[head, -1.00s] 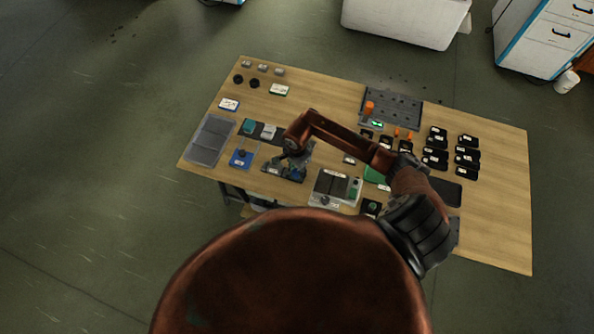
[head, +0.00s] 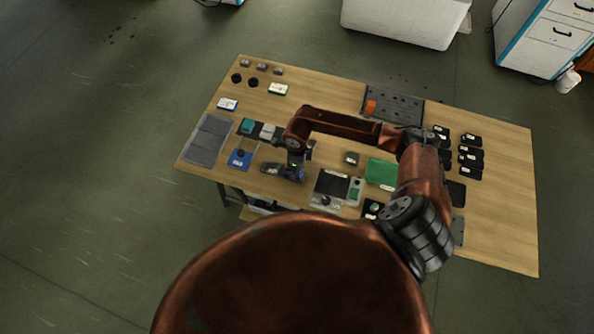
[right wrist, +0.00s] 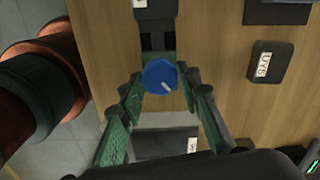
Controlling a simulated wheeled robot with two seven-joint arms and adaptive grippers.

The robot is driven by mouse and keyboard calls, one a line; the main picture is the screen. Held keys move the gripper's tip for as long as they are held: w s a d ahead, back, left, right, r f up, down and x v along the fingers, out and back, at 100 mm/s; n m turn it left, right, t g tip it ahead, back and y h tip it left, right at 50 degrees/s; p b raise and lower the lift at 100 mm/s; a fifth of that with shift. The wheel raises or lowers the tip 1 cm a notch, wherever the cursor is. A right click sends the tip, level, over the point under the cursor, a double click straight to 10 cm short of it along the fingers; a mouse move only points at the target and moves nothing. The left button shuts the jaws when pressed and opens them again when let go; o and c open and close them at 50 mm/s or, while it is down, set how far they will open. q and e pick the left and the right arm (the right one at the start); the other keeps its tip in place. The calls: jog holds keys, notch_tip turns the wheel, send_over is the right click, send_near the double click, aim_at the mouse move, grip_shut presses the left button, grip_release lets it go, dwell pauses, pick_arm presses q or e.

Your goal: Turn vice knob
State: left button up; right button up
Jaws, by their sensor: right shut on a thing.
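The vice (head: 275,169) is a small dark device near the front edge of the wooden table, left of centre in the head view. Its round blue knob (right wrist: 160,76), with a white line on its face, shows in the right wrist view. My right gripper (right wrist: 161,83) has its two green-padded fingers on either side of the knob and is shut on it. In the head view my right gripper (head: 296,172) points down at the vice, and the knob is hard to make out there. My left gripper is not in view.
A grey device with a dark plate (head: 331,186) stands just right of the vice, and a blue block (head: 240,159) lies to its left. A green mat (head: 381,171) and several black boxes (head: 470,160) are further right.

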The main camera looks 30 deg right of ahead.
jog(key=m, duration=0.5)
jog(key=shift+w+r+m, duration=0.15)
jog(key=shift+r+m, duration=0.05)
jog(key=shift+m, duration=0.1)
jog(key=m+p, duration=0.1)
jog(key=m, duration=0.3)
jog(key=shift+m, duration=0.3)
jog(key=m+p, duration=0.1)
jog(key=m, duration=0.3)
jog(key=m+p, duration=0.2)
jog(key=m, duration=0.3)
jog(key=shift+w+d, duration=0.1)
jog(key=shift+m, duration=0.4)
jog(key=o, duration=0.8)
jog(key=shift+c, duration=0.2)
jog(key=o, duration=0.4)
jog(key=shift+s+f, duration=0.1)
jog(key=shift+s, duration=0.1)
